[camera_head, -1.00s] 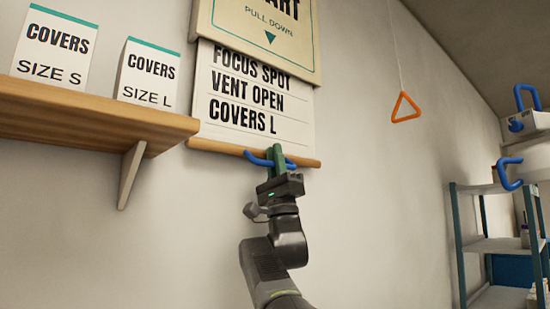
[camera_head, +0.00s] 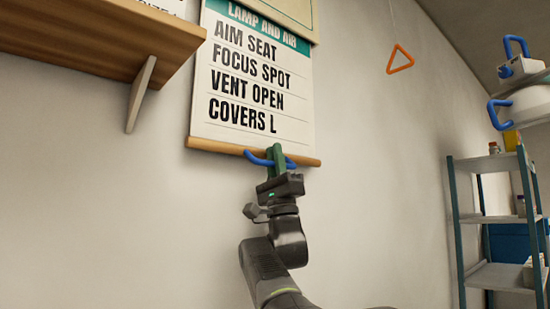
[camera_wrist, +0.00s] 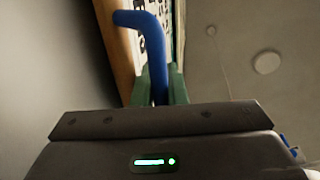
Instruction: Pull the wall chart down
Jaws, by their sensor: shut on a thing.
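The wall chart (camera_head: 250,85) hangs partly unrolled on the wall in the head view. It shows a green heading "LAMP AND AIR" and the lines "AIM SEAT", "FOCUS SPOT", "VENT OPEN" and "COVERS L". A wooden bar (camera_head: 215,145) runs along its bottom edge, with a blue handle (camera_head: 258,160) at the bar's middle. My gripper (camera_head: 275,158), with green fingers, is shut on the blue handle from below. The wrist view also shows the blue handle (camera_wrist: 152,45) between the fingers. The chart's case (camera_head: 290,10) is cut off at the top.
A wooden shelf (camera_head: 100,35) with a bracket (camera_head: 141,95) juts out at the left, near the chart. An orange triangular pull (camera_head: 400,60) hangs on a cord to the right. A metal rack (camera_head: 485,165) stands at the far right. The wall below the bar is clear.

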